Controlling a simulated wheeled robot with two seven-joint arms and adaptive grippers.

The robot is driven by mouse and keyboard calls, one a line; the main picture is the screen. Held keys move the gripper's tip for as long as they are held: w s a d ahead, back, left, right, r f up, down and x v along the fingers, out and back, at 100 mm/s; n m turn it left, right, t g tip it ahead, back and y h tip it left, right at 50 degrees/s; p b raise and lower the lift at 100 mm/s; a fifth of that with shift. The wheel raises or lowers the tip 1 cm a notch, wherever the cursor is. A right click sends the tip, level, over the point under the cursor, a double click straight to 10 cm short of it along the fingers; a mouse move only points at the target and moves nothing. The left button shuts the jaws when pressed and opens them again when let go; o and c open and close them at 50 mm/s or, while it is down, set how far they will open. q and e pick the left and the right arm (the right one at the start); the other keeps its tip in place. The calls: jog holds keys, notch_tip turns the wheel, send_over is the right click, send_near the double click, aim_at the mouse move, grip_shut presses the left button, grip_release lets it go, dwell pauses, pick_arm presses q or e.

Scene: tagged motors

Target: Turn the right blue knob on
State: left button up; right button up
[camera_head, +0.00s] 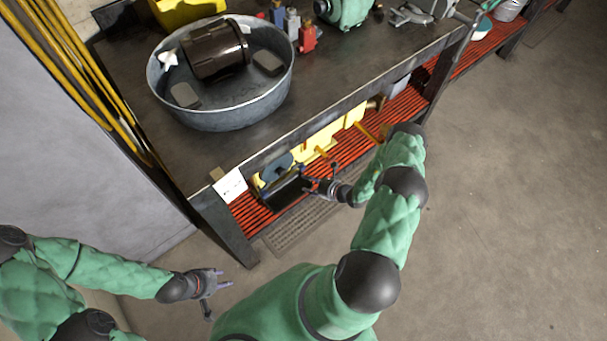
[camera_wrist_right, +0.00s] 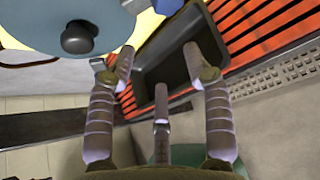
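A blue-grey rounded part (camera_head: 277,167) sits by the yellow unit (camera_head: 325,142) on the lower shelf. In the right wrist view, a pale blue disc (camera_wrist_right: 35,18) with a dark round knob (camera_wrist_right: 78,38) is at the upper left. A brighter blue piece (camera_wrist_right: 155,6) is at the top edge, partly cut off. I cannot tell which is the right blue knob. My right gripper (camera_head: 313,187) is beside the black bin; its three fingers are spread and empty in the wrist view (camera_wrist_right: 160,62). My left gripper (camera_head: 219,287) is open and empty, over the floor.
A black bin (camera_head: 286,191) stands on the red slatted shelf (camera_head: 245,216), below the table edge. A metal tub (camera_head: 215,121) with a motor is on the table (camera_head: 360,62). A white card (camera_head: 230,186) hangs at the table corner. The floor (camera_head: 520,200) at right is clear.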

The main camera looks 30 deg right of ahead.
aim_at(304, 170)
jog(key=w+t+h+b, duration=0.1)
jog(key=w+t, duration=0.1)
jog(key=w+d+f+m+t+h+b, duration=0.1)
jog(key=w+t+b, duration=0.1)
jog(key=w+d+t+b, duration=0.1)
jog(key=w+t+b, duration=0.1)
jog(key=w, duration=0.1)
jog(key=shift+f+h, duration=0.3)
jog(key=shift+h, duration=0.1)
jog(key=shift+w+r+b, duration=0.1)
jog(key=shift+w+b, duration=0.3)
jog(key=shift+w, duration=0.35)
jog(key=shift+m, duration=0.3)
grip_shut()
